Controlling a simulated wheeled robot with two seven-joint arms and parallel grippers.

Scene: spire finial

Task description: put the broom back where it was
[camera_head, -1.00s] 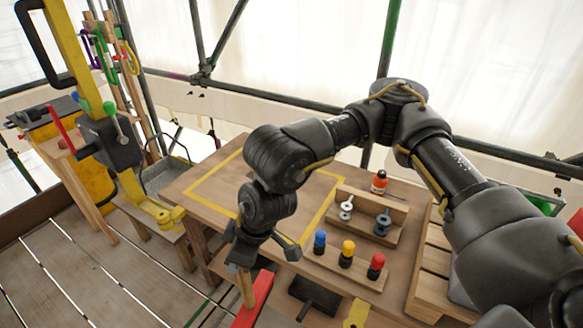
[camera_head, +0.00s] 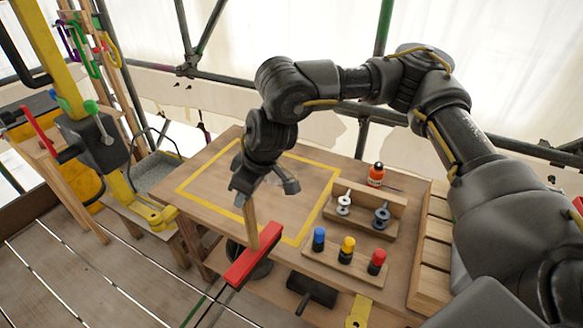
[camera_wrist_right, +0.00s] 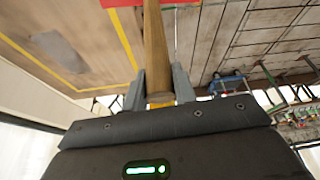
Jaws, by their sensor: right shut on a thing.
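The broom has a red head (camera_head: 254,254) and a wooden handle (camera_head: 250,222). My right gripper (camera_head: 249,196) is shut on the handle, with the head hanging below it. The head shows in front of the near edge of the wooden table (camera_head: 215,172); its exact height is hard to tell. In the right wrist view, the handle (camera_wrist_right: 155,50) runs between the two fingers (camera_wrist_right: 158,88), and part of the red head (camera_wrist_right: 125,3) shows at the top edge. My left gripper is not in view.
A yellow outline (camera_head: 205,172) marks a clear area of the table. A rack with blue, yellow (camera_head: 347,250) and red pegs, a wooden holder (camera_head: 395,215) and an orange bottle (camera_head: 376,175) stand to the right. A yellow-and-black machine (camera_head: 95,135) stands left.

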